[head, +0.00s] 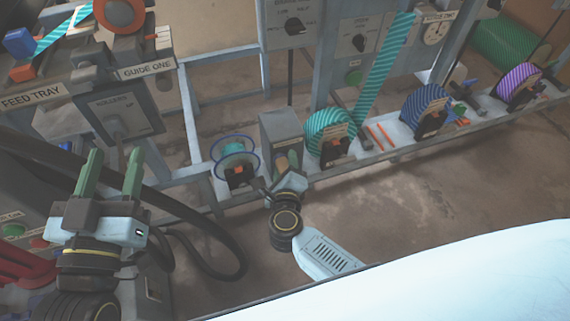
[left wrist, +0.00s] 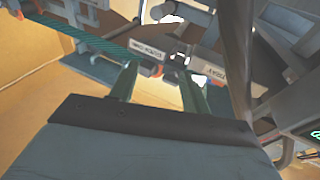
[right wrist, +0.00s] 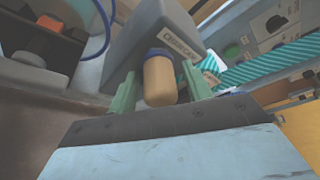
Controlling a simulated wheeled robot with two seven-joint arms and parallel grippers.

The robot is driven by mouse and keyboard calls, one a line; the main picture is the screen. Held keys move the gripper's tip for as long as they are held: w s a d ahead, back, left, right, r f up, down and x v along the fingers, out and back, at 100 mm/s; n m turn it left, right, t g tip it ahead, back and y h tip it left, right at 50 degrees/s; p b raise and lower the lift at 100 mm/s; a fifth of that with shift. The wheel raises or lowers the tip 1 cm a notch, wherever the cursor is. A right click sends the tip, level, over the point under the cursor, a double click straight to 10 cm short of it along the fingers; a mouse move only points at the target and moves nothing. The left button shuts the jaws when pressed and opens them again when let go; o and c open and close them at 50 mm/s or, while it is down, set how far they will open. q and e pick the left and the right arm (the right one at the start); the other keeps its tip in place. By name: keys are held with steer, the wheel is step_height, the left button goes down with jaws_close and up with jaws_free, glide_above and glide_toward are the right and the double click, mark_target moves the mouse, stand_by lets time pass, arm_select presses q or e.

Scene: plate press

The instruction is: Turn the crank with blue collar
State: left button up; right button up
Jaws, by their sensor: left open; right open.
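The crank's tan grip (right wrist: 159,82) with a blue collar (right wrist: 158,53) sticks out of a grey box in the right wrist view. The grey box (head: 281,132) stands on the bench rail in the head view, where the grip (head: 288,160) is small and partly hidden by my right gripper. My right gripper (right wrist: 160,90) is open, with one green finger on each side of the grip and gaps visible at both sides. My left gripper (head: 111,160) is open and empty, raised at the left near the feed tray; its fingers also show in the left wrist view (left wrist: 158,80).
A blue-rimmed spool (head: 235,152) stands left of the grey box, and a teal striped roll (head: 330,135) stands close on its right. Blue (head: 425,108) and purple (head: 517,85) rolls sit further along the rail. A black hose (head: 225,215) loops beside my left arm.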

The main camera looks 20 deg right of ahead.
arm_select(q)
steer(key=shift+s+d+r+t, duration=0.1)
steer(key=shift+s+r+t, duration=0.1)
steer(key=shift+r+t, duration=0.65)
arm_select(e)
steer(key=shift+w+d+f, duration=0.1)
steer(key=shift+w+d, duration=0.1)
steer(key=shift+w, duration=0.45)
arm_select(q)
steer(key=shift+r, duration=0.15)
arm_select(e)
steer(key=shift+c, duration=0.4)
steer(key=shift+d, duration=0.1)
jaws_close()
